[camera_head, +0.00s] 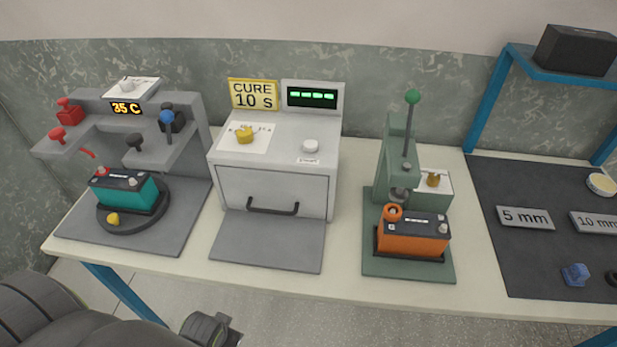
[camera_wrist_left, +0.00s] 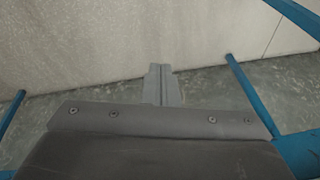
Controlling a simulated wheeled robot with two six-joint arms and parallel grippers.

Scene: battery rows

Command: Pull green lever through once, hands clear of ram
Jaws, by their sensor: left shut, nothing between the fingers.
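The green lever (camera_head: 412,97) is a green ball on a dark rod that stands nearly upright at the top of a green press (camera_head: 396,150). The press's round metal ram (camera_head: 399,194) is just above the back left of an orange battery (camera_head: 412,238), by an orange ring (camera_head: 393,212). My left gripper (camera_wrist_left: 161,72) is shut and empty in the left wrist view, with the floor and blue table legs beyond it. My left arm shows at the bottom left of the head view, low in front of the table and far from the lever. My right gripper is not in view.
A grey oven (camera_head: 275,185) with a drawer handle stands left of the press. A teal battery (camera_head: 124,191) sits on a round turntable at far left. A dark mat (camera_head: 520,265) with size plates and a blue shelf (camera_head: 560,68) are at right. Bare tabletop separates the stations.

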